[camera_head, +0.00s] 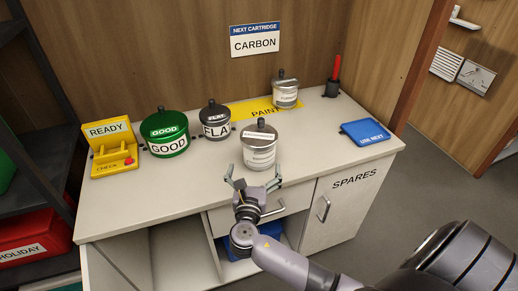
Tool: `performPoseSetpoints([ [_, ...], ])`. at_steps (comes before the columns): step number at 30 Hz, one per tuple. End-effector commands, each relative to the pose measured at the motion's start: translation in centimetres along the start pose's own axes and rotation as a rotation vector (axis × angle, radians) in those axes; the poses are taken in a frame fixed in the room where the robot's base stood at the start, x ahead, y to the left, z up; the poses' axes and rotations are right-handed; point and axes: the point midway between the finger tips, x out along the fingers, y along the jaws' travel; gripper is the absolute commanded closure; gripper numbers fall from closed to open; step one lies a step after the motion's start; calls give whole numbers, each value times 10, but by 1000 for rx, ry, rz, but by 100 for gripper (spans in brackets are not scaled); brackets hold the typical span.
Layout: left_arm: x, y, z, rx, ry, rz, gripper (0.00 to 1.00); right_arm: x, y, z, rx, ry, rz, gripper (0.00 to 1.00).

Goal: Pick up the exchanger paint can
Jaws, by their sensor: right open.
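A silver lidded can (260,153) stands upright near the front edge of the white counter. It has a pale label too small to read with certainty, so I cannot be sure it is the exchanger paint can. A second, similar silver can (285,97) stands farther back on the yellow PAINT mat (240,111). My right gripper (254,176) is open and empty just in front of the nearer can, its fingers spread to either side of the can's lower front. I see no grip on the can. My left gripper is not in view.
Left on the counter (330,150) are a yellow READY check stand (112,150), a green GOOD pot (166,135) and a dark-lidded FLAT pot (214,122). A blue USE NEXT tray (365,132) and a dark holder with a red-handled item (334,80) are right.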

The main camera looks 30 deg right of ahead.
Motion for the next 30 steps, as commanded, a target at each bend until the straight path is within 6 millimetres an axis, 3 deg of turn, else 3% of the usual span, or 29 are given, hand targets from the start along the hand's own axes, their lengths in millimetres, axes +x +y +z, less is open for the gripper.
performPoseSetpoints([
  [4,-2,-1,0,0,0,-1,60,28,0,1,0,-2,0,0],
  [13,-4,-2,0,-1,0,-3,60,52,-2,0,1,-1,-1,0],
  [21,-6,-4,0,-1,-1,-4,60,90,-5,-3,2,1,-1,0],
  [30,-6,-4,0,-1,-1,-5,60,96,-6,-4,2,2,0,0],
])
